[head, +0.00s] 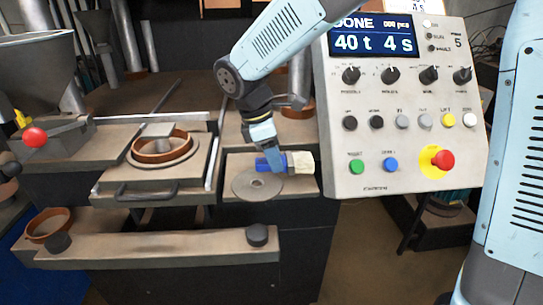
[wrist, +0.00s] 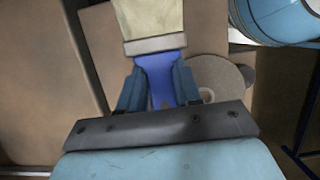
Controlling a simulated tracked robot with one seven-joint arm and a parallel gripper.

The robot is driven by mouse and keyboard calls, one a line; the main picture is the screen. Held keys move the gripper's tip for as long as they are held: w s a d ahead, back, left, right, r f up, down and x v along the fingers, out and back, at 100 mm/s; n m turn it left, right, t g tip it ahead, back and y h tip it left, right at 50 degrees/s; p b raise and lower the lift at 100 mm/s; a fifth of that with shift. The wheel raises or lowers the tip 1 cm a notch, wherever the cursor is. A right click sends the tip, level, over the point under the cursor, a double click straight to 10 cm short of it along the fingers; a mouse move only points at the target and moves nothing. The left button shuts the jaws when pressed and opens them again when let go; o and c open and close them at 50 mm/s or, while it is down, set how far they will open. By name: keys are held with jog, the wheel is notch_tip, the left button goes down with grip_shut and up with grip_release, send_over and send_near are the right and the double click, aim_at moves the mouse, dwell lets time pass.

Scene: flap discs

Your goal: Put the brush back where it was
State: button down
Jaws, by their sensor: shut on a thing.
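The brush has a blue handle and a pale cream bristle head (head: 300,162); in the head view it lies level over the small right-hand ledge. My gripper (head: 272,162) is shut on its blue handle. In the wrist view the blue handle (wrist: 158,78) runs between the two fingers of my gripper (wrist: 158,88), and the bristle head points away to the top of the picture. Whether the brush touches the ledge (head: 303,186) under it cannot be told.
A grey flat disc with a centre hole (head: 257,187) lies on the ledge just in front of the brush. A control panel (head: 400,110) with a display and buttons stands close to the right. A press plate with a brown ring (head: 162,147) is to the left.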

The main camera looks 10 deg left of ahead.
jog(key=c, duration=0.8)
grip_release()
jog(key=v, duration=1.2)
